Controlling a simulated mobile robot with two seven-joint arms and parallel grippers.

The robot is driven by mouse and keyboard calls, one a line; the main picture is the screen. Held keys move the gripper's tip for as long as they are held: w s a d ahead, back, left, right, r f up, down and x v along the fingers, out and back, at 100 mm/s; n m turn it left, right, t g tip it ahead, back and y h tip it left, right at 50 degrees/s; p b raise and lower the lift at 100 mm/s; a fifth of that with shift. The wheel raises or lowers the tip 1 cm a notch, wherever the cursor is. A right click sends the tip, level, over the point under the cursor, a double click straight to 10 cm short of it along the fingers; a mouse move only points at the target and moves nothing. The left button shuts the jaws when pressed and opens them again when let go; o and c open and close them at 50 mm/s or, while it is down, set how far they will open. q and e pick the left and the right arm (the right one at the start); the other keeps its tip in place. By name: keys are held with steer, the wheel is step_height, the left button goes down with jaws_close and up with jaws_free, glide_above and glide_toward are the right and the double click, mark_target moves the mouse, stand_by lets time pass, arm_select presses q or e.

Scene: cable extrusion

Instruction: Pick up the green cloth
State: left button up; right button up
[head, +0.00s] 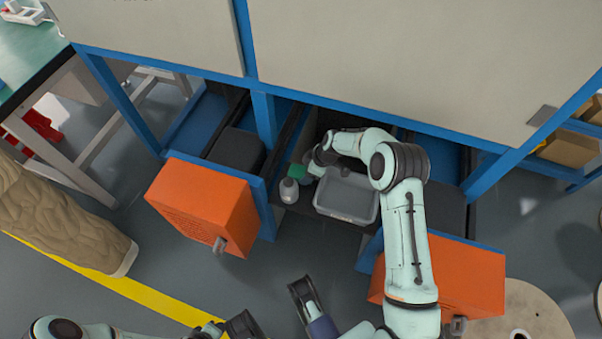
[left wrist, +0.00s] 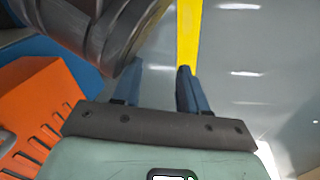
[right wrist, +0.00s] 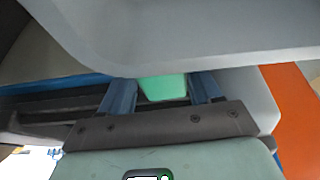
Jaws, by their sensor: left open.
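The green cloth (head: 297,171) is a small patch beside a white bottle on the dark pulled-out shelf in the head view. In the right wrist view the green cloth (right wrist: 163,88) shows between and beyond the fingers, partly hidden under a grey edge. My right gripper (right wrist: 163,84) has its fingers apart on either side of the green patch; I cannot tell whether they touch it. In the head view my right arm reaches down to it from the right. My left gripper (left wrist: 160,72) is open and empty over the floor, far from the cloth.
A grey bin (head: 346,197) stands right of the cloth, and the white bottle (head: 289,190) stands close in front. Orange drawer fronts (head: 203,204) and (head: 445,277) stick out on both sides. The blue-framed cabinet (head: 400,60) overhangs the shelf. The floor in front is fairly clear.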

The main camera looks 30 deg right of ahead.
steer(key=shift+c, duration=0.5)
steer(key=shift+r, duration=0.6)
step_height(320, 180, up, 6)
steer(key=shift+f+p, duration=0.15)
steer(key=shift+p, duration=0.75)
steer(key=shift+s+d+r, duration=0.2)
steer(key=shift+s, duration=0.3)
arm_select(q)
steer(key=s+d+r+p, duration=0.2)
steer(key=d+r+p, duration=0.1)
steer(key=r, duration=0.3)
steer(key=shift+d+r+m+h, duration=0.15)
steer(key=shift+r+m+h, duration=0.15)
steer(key=shift+r+h, duration=0.1)
arm_select(e)
steer(key=s+d, duration=0.1)
steer(key=s, duration=0.4)
steer(key=s+d, duration=0.2)
steer(key=s, duration=0.4)
steer(key=s+d, duration=0.1)
steer(key=s, duration=0.4)
steer(key=shift+s+d+f, duration=0.15)
steer(key=shift+s, duration=0.05)
arm_select(q)
steer(key=shift+s, duration=0.1)
